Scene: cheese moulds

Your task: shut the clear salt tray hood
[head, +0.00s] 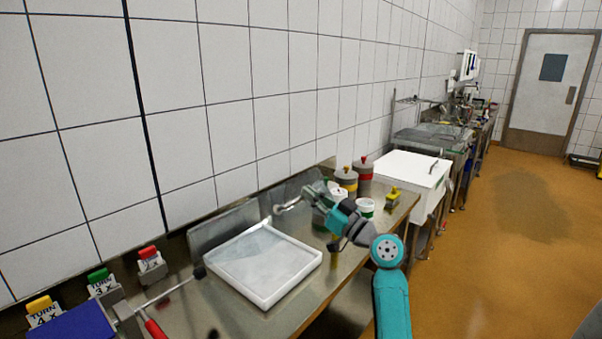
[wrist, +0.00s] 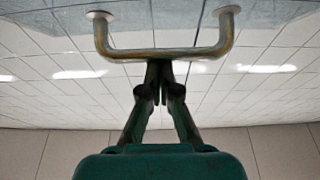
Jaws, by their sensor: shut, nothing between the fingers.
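The white salt tray (head: 268,301) sits on the steel bench, with pale salt inside. Its clear hood (head: 222,224) appears raised and tilted at the tray's back, by the wall; its see-through edges are hard to make out. In the wrist view the hood (wrist: 160,14) fills the top, with a worn metal U-shaped handle (wrist: 165,53) on it. My gripper (wrist: 160,66) is shut and empty, its fingertips close to the middle of the handle bar. I cannot tell whether they touch it. In the head view my arm reaches in from the right, over the tray's back right side.
Jars with red and yellow lids (head: 363,172) and white tubs stand right of the tray. A small yellow-topped block (head: 393,196) is near the bench edge. Turn-number cards (head: 104,283) and a blue object (head: 75,322) are at left. A white chest (head: 410,172) stands beyond.

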